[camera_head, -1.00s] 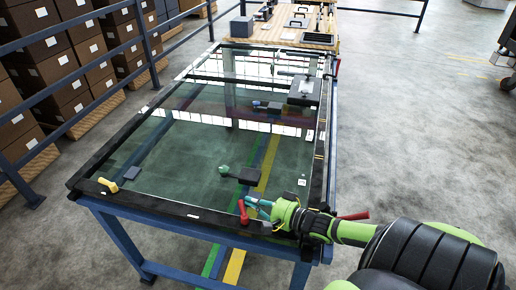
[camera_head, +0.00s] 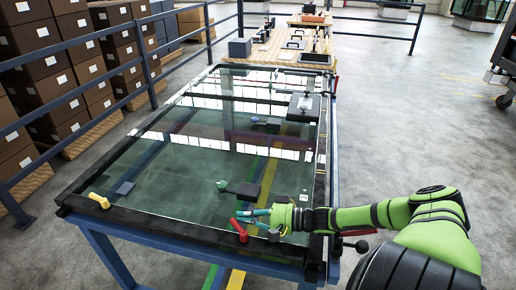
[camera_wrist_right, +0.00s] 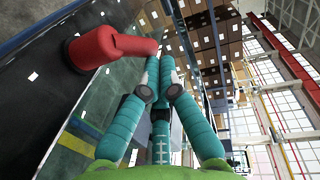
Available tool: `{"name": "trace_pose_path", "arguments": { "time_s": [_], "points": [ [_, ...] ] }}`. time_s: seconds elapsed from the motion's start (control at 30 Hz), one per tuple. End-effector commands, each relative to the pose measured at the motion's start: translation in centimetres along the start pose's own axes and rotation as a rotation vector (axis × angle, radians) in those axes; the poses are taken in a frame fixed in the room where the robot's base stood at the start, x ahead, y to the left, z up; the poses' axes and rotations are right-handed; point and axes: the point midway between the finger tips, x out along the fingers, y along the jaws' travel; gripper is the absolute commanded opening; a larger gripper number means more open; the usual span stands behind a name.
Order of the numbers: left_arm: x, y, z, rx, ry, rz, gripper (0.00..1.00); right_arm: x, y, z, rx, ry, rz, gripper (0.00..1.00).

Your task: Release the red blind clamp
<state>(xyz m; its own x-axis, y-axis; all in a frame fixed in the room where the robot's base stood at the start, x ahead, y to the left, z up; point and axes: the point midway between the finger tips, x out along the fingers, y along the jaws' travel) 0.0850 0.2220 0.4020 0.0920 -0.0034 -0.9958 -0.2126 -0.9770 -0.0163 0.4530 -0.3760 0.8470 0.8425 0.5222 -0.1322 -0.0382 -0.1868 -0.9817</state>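The red blind clamp (camera_head: 238,231) sits on the dark near rim of the glass-topped frame, its lever tilted up. It shows large in the right wrist view (camera_wrist_right: 100,48), its lever pointing toward my fingertips. My right gripper (camera_head: 252,217), with teal fingers, is just right of the lever. In the right wrist view, the fingers (camera_wrist_right: 160,67) converge close to the lever's end; I cannot tell whether they touch it or how far they are closed. My left gripper is not in view.
The glass-topped frame (camera_head: 120,212) carries a yellow clamp (camera_head: 99,201) at its near left corner and a green-handled dark clamp (camera_head: 240,188) mid-glass.

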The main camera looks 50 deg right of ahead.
Motion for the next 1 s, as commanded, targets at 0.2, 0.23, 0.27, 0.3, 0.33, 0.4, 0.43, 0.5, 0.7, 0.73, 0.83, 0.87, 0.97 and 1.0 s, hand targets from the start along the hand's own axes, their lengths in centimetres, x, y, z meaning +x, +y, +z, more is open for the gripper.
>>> {"name": "trace_pose_path", "arguments": {
  "time_s": [0.2,0.23,0.27,0.3,0.33,0.4,0.43,0.5,0.7,0.73,0.83,0.87,0.97,1.0],
  "points": [
    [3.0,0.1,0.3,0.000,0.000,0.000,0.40,0.5,0.4,0.1,-0.015,-0.085,-0.012,0.00],
    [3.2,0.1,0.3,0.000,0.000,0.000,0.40,0.6,0.3,0.2,-0.016,-0.094,-0.013,0.00],
    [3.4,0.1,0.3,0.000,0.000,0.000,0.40,0.6,0.3,0.2,-0.016,-0.101,-0.014,0.00],
    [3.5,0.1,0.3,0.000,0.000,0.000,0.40,0.6,0.2,0.2,-0.016,-0.109,-0.014,0.00],
    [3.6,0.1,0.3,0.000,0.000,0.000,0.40,0.6,0.2,0.2,-0.015,-0.113,-0.014,0.00],
    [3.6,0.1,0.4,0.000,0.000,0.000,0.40,0.7,0.1,0.3,-0.015,-0.120,-0.014,0.00],
    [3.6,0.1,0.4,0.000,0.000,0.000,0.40,0.7,0.0,0.3,-0.016,-0.122,-0.014,0.00],
    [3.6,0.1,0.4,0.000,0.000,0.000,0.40,0.8,-0.1,0.3,-0.015,-0.124,-0.014,0.00],
    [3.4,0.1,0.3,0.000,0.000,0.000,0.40,1.0,-0.1,0.4,-0.015,-0.125,-0.013,0.00],
    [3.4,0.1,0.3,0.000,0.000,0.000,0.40,1.0,-0.1,0.4,-0.015,-0.124,-0.013,0.00],
    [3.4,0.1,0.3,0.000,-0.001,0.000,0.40,1.1,-0.1,0.4,-0.015,-0.124,-0.013,0.00],
    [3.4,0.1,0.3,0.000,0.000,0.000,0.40,1.1,-0.1,0.4,-0.015,-0.124,-0.013,0.00],
    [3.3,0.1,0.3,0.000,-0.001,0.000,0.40,1.2,-0.2,0.4,-0.015,-0.123,-0.014,0.00],
    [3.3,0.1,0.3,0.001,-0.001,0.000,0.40,1.2,-0.2,0.4,-0.015,-0.123,-0.014,0.00]
  ]
}}
